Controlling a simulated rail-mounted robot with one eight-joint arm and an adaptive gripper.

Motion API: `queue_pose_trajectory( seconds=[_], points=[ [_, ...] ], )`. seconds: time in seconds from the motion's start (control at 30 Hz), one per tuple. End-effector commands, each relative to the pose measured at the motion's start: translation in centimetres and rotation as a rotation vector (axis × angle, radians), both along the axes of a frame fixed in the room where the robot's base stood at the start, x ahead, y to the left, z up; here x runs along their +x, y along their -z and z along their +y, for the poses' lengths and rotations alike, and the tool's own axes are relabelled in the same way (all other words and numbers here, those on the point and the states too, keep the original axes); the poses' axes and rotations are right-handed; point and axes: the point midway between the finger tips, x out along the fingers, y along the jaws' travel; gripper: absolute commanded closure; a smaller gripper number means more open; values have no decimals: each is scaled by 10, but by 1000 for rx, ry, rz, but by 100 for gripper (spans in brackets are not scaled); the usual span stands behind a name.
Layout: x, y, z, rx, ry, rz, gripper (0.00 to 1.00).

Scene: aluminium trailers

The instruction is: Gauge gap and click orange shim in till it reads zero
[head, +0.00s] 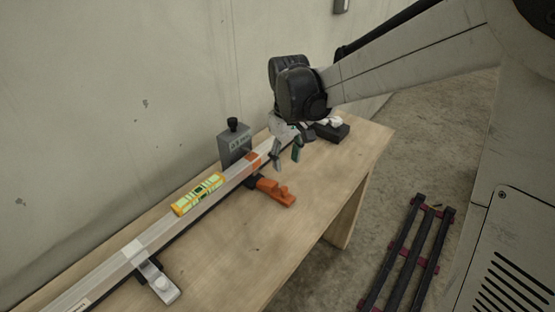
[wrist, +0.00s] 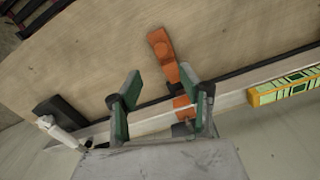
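An orange shim-like piece (head: 277,192) lies on the bench at the front side of a long aluminium rail (head: 150,237). In the wrist view the orange piece (wrist: 165,52) points away from the rail (wrist: 150,120), and an orange part also shows on the rail. I cannot tell whether the two are joined. A grey box with a black knob (head: 235,147), possibly the gauge, stands behind the rail; its markings are too small to read. My gripper (head: 286,160) is open and empty above the rail, right of the orange piece. Its green-padded fingers (wrist: 160,78) are spread apart.
A yellow-green spirit level (head: 199,193) lies on the rail. A silver clamp (head: 157,281) sits at the front left. A black block (head: 332,131) with a white piece stands at the far end. The wall is close behind; the bench front is clear.

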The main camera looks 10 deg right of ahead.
Motion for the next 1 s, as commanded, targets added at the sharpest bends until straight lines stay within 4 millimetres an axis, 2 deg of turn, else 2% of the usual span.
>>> queue_pose_trajectory(
  seconds=[0.27, 0.7, 0.9, 1.0],
  points=[
    [2, 21, 2, -2, -7, 8, 61],
    [2, 101, 2, -2, -7, 7, 61],
    [2, 128, 2, -1, -7, 8, 61],
    [2, 136, 2, -2, -6, 7, 61]
  ],
)
